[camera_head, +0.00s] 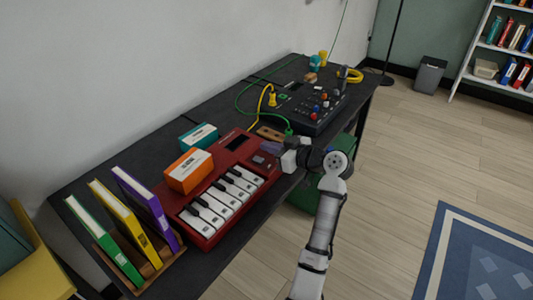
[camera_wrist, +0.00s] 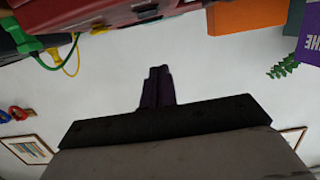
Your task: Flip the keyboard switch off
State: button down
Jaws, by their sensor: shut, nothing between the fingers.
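The red keyboard (camera_head: 206,222) with white and black keys lies on the dark desk. Small grey controls (camera_head: 259,159) sit on its right end, by a dark display; I cannot tell for certain which is the switch or how it is set. My gripper (camera_head: 271,147) is beside that right end, its dark purple fingers pointing left toward the keyboard. In the wrist view the fingers (camera_wrist: 157,87) are closed together and empty. The keyboard's red edge (camera_wrist: 75,14) shows at the top there, apart from the fingertips in the picture.
An orange box (camera_head: 189,171) sits at the keyboard's back edge, with a teal box (camera_head: 198,137) behind. Upright books (camera_head: 105,240) stand at the left. A black mixer (camera_head: 305,108) with knobs and green and yellow cables lies beyond my gripper. Open floor lies right of the desk.

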jog(key=r+b+v, duration=0.1)
jog(key=v, duration=0.5)
jog(key=shift+s, duration=0.15)
